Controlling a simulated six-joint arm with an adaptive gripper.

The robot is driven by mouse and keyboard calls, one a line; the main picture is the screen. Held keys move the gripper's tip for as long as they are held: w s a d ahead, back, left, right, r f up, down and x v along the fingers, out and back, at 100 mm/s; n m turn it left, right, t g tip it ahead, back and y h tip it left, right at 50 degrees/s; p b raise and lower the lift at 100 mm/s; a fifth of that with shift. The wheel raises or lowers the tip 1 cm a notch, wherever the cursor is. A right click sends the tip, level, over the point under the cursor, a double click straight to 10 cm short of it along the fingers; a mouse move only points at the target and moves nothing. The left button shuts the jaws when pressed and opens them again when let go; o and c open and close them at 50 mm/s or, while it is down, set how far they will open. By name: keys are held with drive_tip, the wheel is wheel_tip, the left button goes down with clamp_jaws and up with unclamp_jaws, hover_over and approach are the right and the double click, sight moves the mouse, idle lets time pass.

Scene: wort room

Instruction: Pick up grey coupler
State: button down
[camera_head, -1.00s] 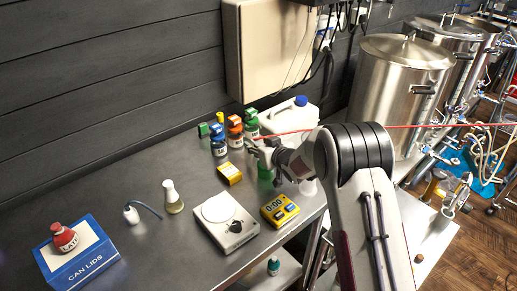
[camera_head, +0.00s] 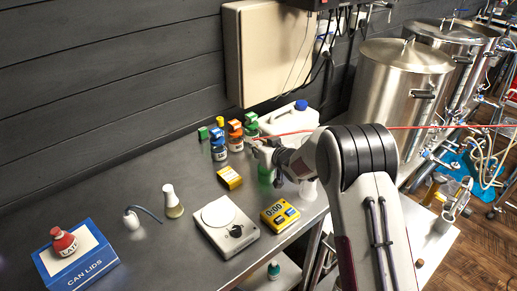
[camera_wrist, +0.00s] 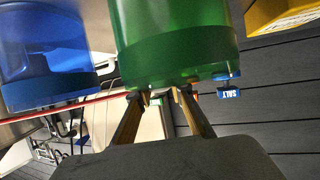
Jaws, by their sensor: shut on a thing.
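My gripper (camera_head: 257,144) reaches left over the rear part of the worktop, beside the row of small bottles. In the wrist view its two tan fingers (camera_wrist: 164,96) lie close together, with a narrow gap, at the edge of a large green translucent container (camera_wrist: 172,45). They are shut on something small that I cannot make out. I cannot pick out a grey coupler for sure in either view. The green container also shows below my gripper in the head view (camera_head: 265,175).
Small bottles with blue (camera_head: 218,148), orange (camera_head: 235,137) and green caps stand near the wall. A blue container (camera_wrist: 45,60) is beside the green one. A scale (camera_head: 225,226), a yellow timer (camera_head: 279,213) and a yellow box (camera_head: 229,178) are nearby. The left middle worktop has free room.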

sight(258, 143)
wheel_tip(258, 143, up, 8)
drive_tip(key=shift+r, duration=0.2)
idle(0.5)
